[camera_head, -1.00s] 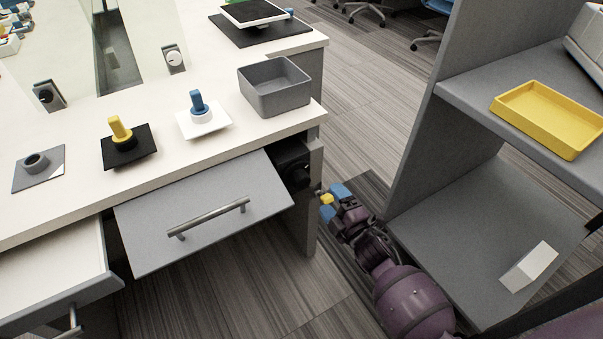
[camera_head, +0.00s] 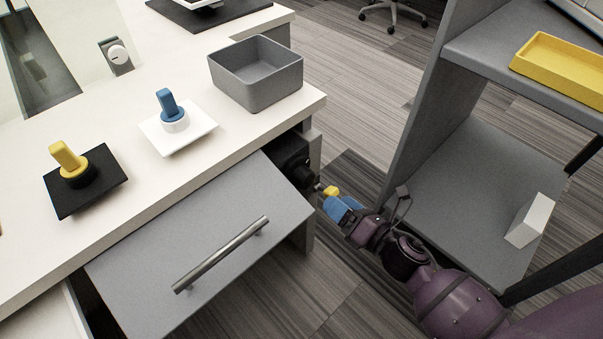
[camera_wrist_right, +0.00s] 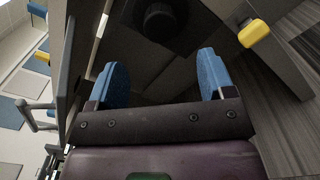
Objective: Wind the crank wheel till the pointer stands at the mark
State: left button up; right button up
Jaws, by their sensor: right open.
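The crank wheel (camera_head: 293,170) is a dark round part at the right end of the desk, partly hidden behind the open drawer. A yellow knob (camera_head: 331,191) on a short pin stands out beside it. The wrist view shows a dark round hub (camera_wrist_right: 160,20) ahead and the yellow knob (camera_wrist_right: 253,33) at upper right. My right gripper (camera_head: 342,210) has blue fingers close to the knob. In the wrist view the fingers (camera_wrist_right: 163,78) are apart with nothing between them, and the knob lies outside the right finger. I cannot make out the pointer or mark. My left gripper is not in view.
A grey drawer front (camera_head: 215,225) with a bar handle juts out left of the wheel. A grey bin (camera_head: 257,90) stands on the desk corner above. A grey shelf unit (camera_head: 470,200) stands right of my arm, with a yellow tray (camera_head: 560,70). Floor shows between desk and shelf.

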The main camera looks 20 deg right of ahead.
aim_at(310, 180)
jog(key=x, duration=1)
jog(key=shift+w+a, duration=0.15)
jog(key=shift+w, duration=0.2)
jog(key=shift+c, duration=0.3)
jog(key=c, duration=0.9)
jog(key=shift+o, duration=0.2)
jog(key=shift+m, duration=0.3)
